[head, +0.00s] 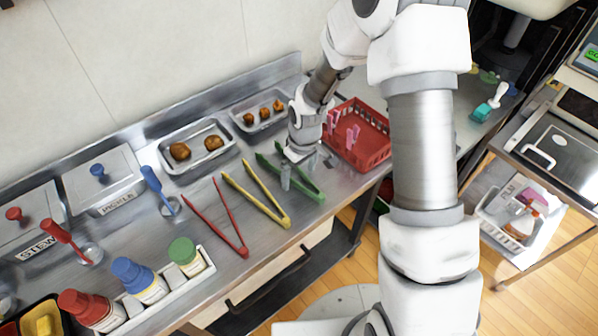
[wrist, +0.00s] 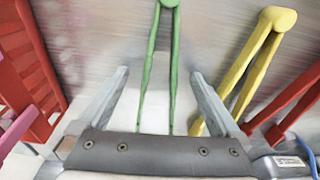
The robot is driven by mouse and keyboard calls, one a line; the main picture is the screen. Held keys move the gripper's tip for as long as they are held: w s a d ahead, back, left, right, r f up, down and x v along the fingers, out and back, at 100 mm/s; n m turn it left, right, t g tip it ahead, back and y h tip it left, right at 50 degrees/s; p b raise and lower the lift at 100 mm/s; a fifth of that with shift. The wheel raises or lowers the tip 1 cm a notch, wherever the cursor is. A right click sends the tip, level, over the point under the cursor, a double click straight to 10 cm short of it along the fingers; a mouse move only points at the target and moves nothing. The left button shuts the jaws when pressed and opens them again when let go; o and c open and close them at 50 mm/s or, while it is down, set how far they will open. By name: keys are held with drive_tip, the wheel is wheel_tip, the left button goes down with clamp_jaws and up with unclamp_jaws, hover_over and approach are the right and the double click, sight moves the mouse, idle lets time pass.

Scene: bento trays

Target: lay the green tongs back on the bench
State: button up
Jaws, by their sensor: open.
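The green tongs (head: 309,192) lie on the steel bench (head: 343,188), between the yellow tongs and a red basket. In the wrist view the green tongs (wrist: 175,62) run up the middle, their joined end at the top edge and both arms spread slightly. My gripper (head: 298,172) is low over the green tongs. In the wrist view my gripper (wrist: 159,76) is open, one finger on each side of the green tongs, with a gap to each. The fingers hold nothing.
Yellow tongs (head: 256,201) and red tongs (head: 219,222) lie to the left. The red basket (head: 372,160) with pink items stands close on the right. Metal trays (head: 196,165) with brown food stand behind. A bottle rack (head: 160,303) is at the front left.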

drive_tip(key=shift+r, duration=0.1)
wheel_tip(320, 180, up, 17)
drive_tip(key=s+d+p, duration=0.1)
drive_tip(key=s+p, duration=0.1)
drive_tip(key=s+d+r+m+t, duration=0.2)
drive_tip(key=s+d+r+m, duration=0.1)
drive_tip(key=s+r, duration=0.4)
drive_tip(key=s+d+r+m+t, duration=0.2)
drive_tip(key=s+d+r+m, duration=0.2)
drive_tip(key=s+r, duration=0.4)
drive_tip(key=shift+s+d+r+t+h, duration=0.35)
drive_tip(key=shift+s+d, duration=0.35)
drive_tip(key=shift+s, duration=1.55)
drive_tip(key=shift+f, duration=0.1)
